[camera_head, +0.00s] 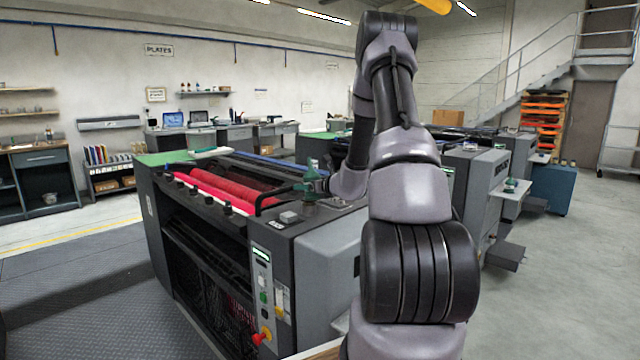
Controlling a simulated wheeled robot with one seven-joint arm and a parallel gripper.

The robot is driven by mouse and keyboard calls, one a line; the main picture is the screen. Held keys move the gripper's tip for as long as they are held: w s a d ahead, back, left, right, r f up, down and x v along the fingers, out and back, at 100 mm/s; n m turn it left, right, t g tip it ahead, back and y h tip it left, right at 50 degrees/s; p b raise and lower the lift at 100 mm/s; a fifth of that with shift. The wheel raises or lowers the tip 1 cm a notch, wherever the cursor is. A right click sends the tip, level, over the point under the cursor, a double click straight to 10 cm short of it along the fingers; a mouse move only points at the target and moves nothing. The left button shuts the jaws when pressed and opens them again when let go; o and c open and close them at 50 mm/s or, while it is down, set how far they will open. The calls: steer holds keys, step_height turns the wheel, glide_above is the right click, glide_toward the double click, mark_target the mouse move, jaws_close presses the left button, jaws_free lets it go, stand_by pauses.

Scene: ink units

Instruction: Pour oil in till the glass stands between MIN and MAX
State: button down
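A small green can-like object (312,186), which looks like the oil can, is at the right end of the press top. A thin dark curved piece, seemingly its spout, reaches left from it and bends down near the red rollers. My arm reaches over and down behind itself, and my gripper (328,186) is at the right side of the can. The fingers are too small and dark to tell whether they are closed on it or whether the can is lifted. I cannot make out the glass, its MIN and MAX marks, or any oil level.
The grey press (330,255) has red rollers (225,190) along its top and a control panel (263,285) with a red knob on its near corner. More machines stand behind right. The floor at right is clear.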

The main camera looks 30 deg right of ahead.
steer(key=s+f+g, duration=0.1)
steer(key=s+d+f+g, duration=0.1)
steer(key=g, duration=0.1)
steer(key=shift+s+f+h, duration=0.25)
steer(key=shift+s+h, duration=0.1)
steer(key=shift+h, duration=0.05)
steer(key=s+f+g, duration=0.1)
steer(key=g, duration=0.1)
steer(key=s+g, duration=0.1)
steer(key=shift+s+f+g, duration=0.35)
steer(key=shift+f+g, duration=0.05)
steer(key=shift+s+d+f+g+h, duration=0.1)
steer(key=shift+s+d+g+h, duration=0.1)
steer(key=shift+g+h, duration=0.15)
steer(key=shift+s+f+g, duration=0.1)
steer(key=shift+s+g, duration=0.2)
steer(key=shift+g, duration=0.15)
steer(key=shift+a, duration=0.1)
stand_by(0.9)
steer(key=shift+s+f+g+h, duration=0.1)
steer(key=shift+s+g+h, duration=0.15)
steer(key=shift+g, duration=0.05)
steer(key=shift+s+d+f+g, duration=0.2)
steer(key=shift+s+g, duration=0.1)
steer(key=shift+g, duration=0.3)
steer(key=shift+s+d+f+g, duration=0.1)
steer(key=shift+s+f+g, duration=0.15)
steer(key=shift+g, duration=0.35)
stand_by(2.3)
steer(key=shift+r, duration=0.15)
